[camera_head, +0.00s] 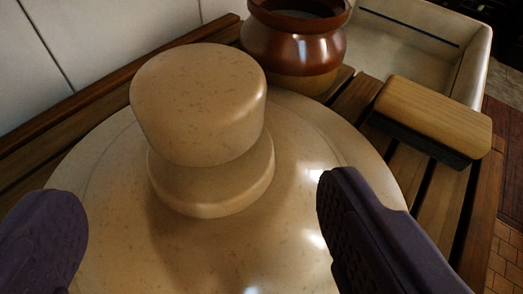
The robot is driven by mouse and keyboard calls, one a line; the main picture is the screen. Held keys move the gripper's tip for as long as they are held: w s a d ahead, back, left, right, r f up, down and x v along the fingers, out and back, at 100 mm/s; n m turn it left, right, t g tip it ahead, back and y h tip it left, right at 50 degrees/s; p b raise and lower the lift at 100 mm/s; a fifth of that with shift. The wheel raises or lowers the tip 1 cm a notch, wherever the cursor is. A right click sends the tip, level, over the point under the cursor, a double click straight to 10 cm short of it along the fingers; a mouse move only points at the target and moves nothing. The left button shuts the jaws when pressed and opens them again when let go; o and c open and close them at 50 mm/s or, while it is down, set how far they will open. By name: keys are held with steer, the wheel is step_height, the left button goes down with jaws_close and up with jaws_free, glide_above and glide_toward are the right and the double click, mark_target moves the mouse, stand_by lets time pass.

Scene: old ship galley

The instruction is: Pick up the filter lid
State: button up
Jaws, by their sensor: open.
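The filter lid (300,213) is a round, cream, speckled, glossy lid that fills the middle of the view. Its thick knob (198,105) rises from a stepped collar at the lid's centre. My gripper (202,215) is open, with one dark purple finger at the lower left and one at the lower right. The fingers are wide apart, over the near part of the lid, and the knob shows beyond and between them. Nothing is held. The lid's near edge is out of view, and what lies under the lid is hidden.
A brown glazed pot (293,50) stands just behind the lid. A wooden-backed brush or block (433,115) lies on the slatted wooden rack (405,170) to the right. A white sink basin (420,45) is at the back right. A pale panelled wall (90,50) borders the left.

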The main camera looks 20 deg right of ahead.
mark_target(207, 169)
steer(key=b+x, duration=0.3)
steer(key=x, duration=0.4)
steer(key=shift+w+d+f, duration=0.1)
steer(key=shift+w+f, duration=0.05)
steer(key=shift+w, duration=0.35)
jaws_close()
